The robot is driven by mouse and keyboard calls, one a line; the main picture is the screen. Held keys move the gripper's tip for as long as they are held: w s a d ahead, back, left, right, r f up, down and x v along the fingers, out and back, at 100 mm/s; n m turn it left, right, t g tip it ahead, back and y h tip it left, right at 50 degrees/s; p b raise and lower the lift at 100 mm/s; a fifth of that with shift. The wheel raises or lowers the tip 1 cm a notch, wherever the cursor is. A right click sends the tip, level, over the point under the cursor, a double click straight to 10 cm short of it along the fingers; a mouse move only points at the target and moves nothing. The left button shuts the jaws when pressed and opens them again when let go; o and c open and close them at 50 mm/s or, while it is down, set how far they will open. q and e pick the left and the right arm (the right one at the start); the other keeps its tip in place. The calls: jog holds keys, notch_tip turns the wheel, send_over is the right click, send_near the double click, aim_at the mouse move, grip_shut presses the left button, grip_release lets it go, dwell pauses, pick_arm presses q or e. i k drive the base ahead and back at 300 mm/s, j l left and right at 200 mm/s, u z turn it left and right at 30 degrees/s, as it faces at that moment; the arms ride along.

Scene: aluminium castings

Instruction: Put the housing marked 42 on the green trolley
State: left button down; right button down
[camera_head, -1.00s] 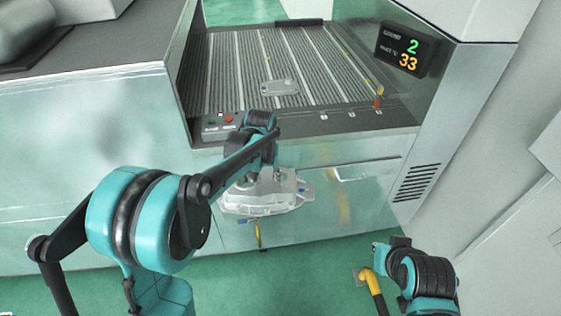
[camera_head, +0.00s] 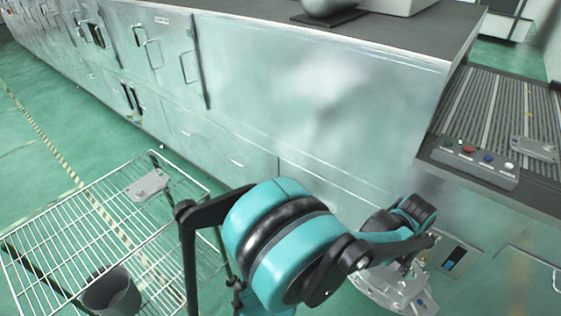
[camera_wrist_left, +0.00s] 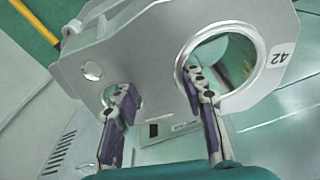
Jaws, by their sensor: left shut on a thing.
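The housing marked 42 (camera_head: 392,291) is a pale metal casting hanging low at the lower right of the head view, partly hidden by my arm. My left gripper (camera_head: 405,266) is shut on it. In the wrist view the housing (camera_wrist_left: 150,48) fills the upper part, with the label 42 at its right edge. My fingers (camera_wrist_left: 158,105) reach to its two round holes. A wire trolley (camera_head: 62,215) stands at the left, apart from the housing. Its own colour is hard to tell over the green floor. My right gripper is out of view.
A small grey casting (camera_head: 148,186) lies on the trolley's top. A dark bin (camera_head: 112,293) shows below the wires. A long metal cabinet (camera_head: 310,95) runs behind. At the right are a ribbed conveyor (camera_head: 490,105), a button box (camera_head: 475,163) and another flat casting (camera_head: 535,149).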

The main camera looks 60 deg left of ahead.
aim_at(55, 256)
jog(key=k+j+u, duration=0.25)
jog(key=k+j, duration=0.2)
jog(key=k, duration=0.3)
jog(key=k+j+u, duration=0.2)
jog(key=k+j, duration=0.35)
jog(key=k, duration=0.15)
jog(key=k+j+u, duration=0.1)
jog(key=j, duration=0.4)
jog(key=k+j+u, duration=0.15)
jog(key=j, duration=0.35)
jog(key=k+j+u, duration=0.1)
jog(key=j, duration=0.4)
jog(key=k+j+u, duration=0.1)
jog(key=j, duration=0.8)
